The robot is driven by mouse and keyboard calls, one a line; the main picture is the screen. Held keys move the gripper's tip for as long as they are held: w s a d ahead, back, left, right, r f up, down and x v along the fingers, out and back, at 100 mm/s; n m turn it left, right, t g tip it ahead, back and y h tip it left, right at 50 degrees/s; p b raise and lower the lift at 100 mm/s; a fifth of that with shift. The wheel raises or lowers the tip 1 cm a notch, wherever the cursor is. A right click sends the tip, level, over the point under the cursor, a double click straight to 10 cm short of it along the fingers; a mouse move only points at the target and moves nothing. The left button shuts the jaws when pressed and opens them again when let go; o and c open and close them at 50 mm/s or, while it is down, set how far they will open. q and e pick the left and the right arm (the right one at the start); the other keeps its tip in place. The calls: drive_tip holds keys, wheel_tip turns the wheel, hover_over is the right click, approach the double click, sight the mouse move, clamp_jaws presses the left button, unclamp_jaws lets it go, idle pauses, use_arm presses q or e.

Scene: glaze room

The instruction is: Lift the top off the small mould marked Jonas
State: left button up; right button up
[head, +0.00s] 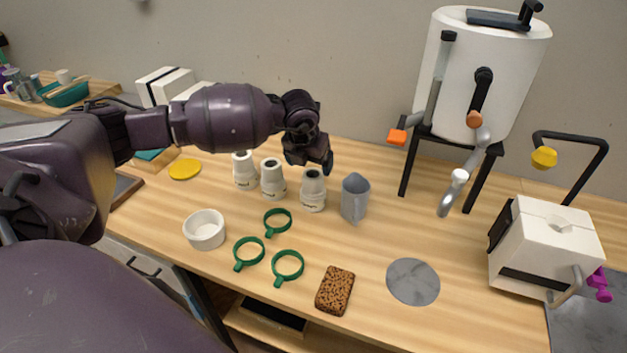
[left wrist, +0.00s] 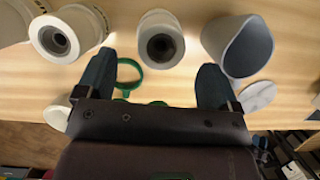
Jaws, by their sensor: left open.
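Three small white moulds stand in a row: the left mould (head: 244,172), the middle mould (head: 272,180) and the right mould (head: 313,192). Each has a narrower top with a dark opening and dark lettering low down, too small to read. My left gripper (head: 309,160) is open and empty, just above and behind the right mould in the head view. In the left wrist view, its fingers (left wrist: 158,75) are spread, with the right mould (left wrist: 160,42) ahead between their tips, apart from them. The middle mould (left wrist: 68,35) is left of them. My right gripper is out of view.
A grey jug (head: 354,198) stands close right of the right mould. Several green rings (head: 278,222), a white bowl (head: 204,230), a brown sponge (head: 336,290) and a grey disc (head: 413,282) lie in front. A white tank (head: 455,80) stands behind, a white block (head: 545,250) at right.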

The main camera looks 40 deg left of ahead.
sight(313, 176)
use_arm(q)
drive_tip(key=shift+x, duration=2.8)
drive_tip(key=shift+s+d, duration=0.1)
drive_tip(key=shift+d, duration=0.05)
drive_tip(key=c, duration=1)
drive_tip(key=shift+c, duration=0.2)
wheel_tip(313, 176, up, 20)
drive_tip(key=shift+p, duration=0.4)
